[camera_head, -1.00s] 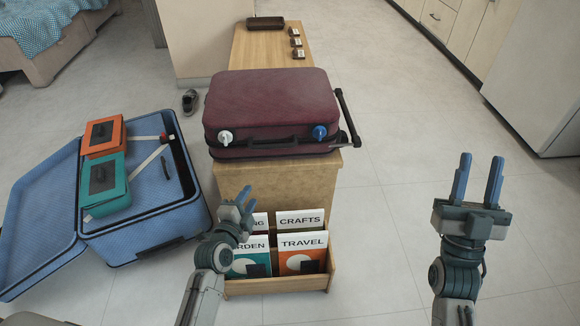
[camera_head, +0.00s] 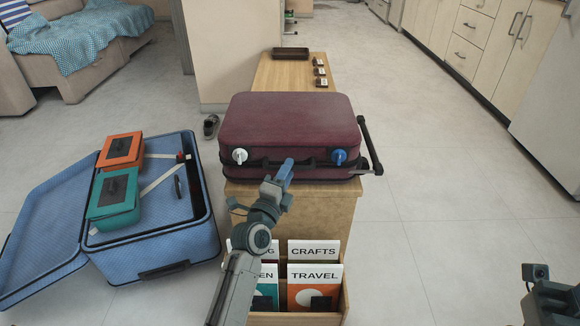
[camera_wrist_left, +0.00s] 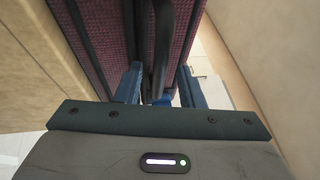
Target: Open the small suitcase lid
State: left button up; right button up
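The small maroon suitcase (camera_head: 290,122) lies flat with its lid down on a wooden cabinet. Its front side has a white latch knob (camera_head: 240,156), a blue latch knob (camera_head: 339,157) and a black carry handle (camera_head: 310,161) between them. My left gripper (camera_head: 286,170) is at the front middle of the suitcase. In the left wrist view its two blue fingers (camera_wrist_left: 160,85) stand apart, with a black bar, seemingly the handle (camera_wrist_left: 163,45), between them. My right gripper (camera_head: 552,298) is partly in view at the bottom right; its fingers do not show.
An open blue suitcase (camera_head: 150,250) with an orange box (camera_head: 121,148) and a teal box (camera_head: 113,200) lies on the floor at left. A rack of books (camera_head: 313,250) stands below the cabinet. A black pull handle (camera_head: 370,146) juts right. The floor at right is clear.

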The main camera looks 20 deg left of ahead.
pick_arm(q)
jog(key=shift+x, duration=1.05)
grip_shut()
